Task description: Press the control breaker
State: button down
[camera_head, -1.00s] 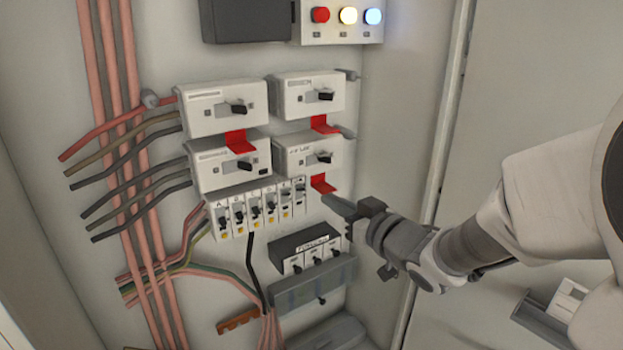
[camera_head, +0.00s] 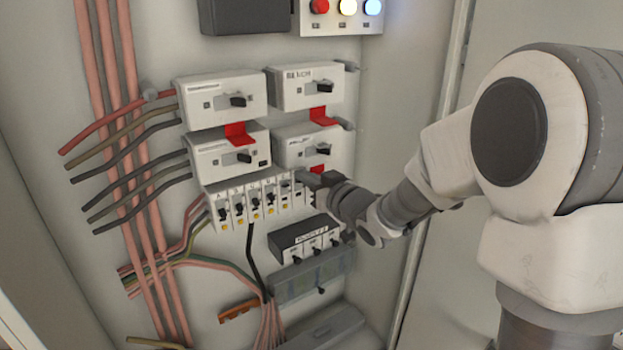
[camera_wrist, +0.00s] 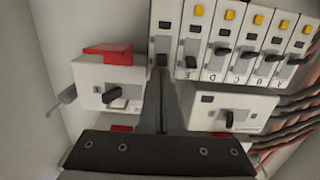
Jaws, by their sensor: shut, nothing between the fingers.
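A row of small white breakers (camera_head: 238,206) with black levers and yellow buttons sits below the larger switch boxes. In the wrist view the row appears upside down, lettered A to E, with breaker E (camera_wrist: 193,45) second from the left. An end breaker (camera_wrist: 164,22) stands beside E; its label is not visible, so I cannot confirm it is the control breaker. My gripper (camera_head: 303,178) is shut and empty at the row's right end. In the wrist view, my fingertips (camera_wrist: 160,72) overlap the end breaker's lever area and partly hide it; contact cannot be told.
Larger switch boxes with red tabs (camera_head: 240,132) stand directly above the row. A dark-topped block (camera_head: 304,240) and a grey rail lie below. Cables (camera_head: 130,180) run along the left. The cabinet's right wall stands close to my arm.

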jog(key=shift+f+b, duration=0.2)
jog(key=shift+b, duration=0.25)
jog(key=shift+b, duration=0.65)
jog(key=shift+t+b, duration=0.3)
